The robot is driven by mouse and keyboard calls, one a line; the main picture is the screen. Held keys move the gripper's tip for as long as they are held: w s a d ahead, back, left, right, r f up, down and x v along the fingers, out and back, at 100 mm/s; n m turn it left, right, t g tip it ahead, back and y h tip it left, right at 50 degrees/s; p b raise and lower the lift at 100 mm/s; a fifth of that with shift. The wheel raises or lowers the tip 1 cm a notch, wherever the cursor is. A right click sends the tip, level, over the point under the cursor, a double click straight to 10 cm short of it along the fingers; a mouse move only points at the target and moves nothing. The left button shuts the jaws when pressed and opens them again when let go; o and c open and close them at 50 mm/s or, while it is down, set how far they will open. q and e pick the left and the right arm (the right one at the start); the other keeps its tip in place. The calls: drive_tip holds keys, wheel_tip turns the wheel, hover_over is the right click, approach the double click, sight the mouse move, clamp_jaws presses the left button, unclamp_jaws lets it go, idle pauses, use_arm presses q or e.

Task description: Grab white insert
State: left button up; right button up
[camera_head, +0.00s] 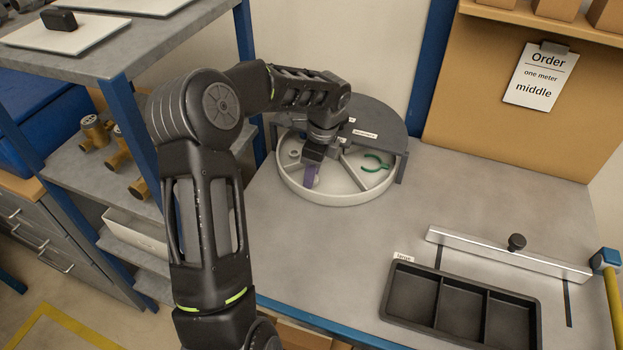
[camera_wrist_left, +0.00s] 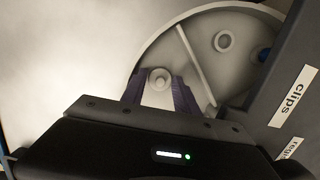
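A small round white piece (camera_wrist_left: 159,78), which looks like the white insert, shows in the left wrist view near the rim of a round white tray (camera_head: 340,198). My left gripper (camera_head: 311,177) reaches down into the tray's front left part, its purple fingers pointing down. In the wrist view the two purple fingers stand on either side of the white piece. Whether they touch it cannot be told. In the head view the gripper hides the white piece. My right gripper is not in view.
Dividers split the tray. A green ring-like part (camera_head: 375,162) lies in its right compartment, and a pale ring (camera_wrist_left: 223,40) in another. A dark cover (camera_head: 378,122) overhangs the tray's back. A black sectioned bin (camera_head: 460,309) stands front right. The bench between is clear.

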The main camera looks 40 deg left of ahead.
use_arm(q)
clamp_jaws()
idle(0.3)
wheel_tip(320, 180, up, 10)
drive_tip(key=b, duration=0.1)
idle(0.4)
idle(0.4)
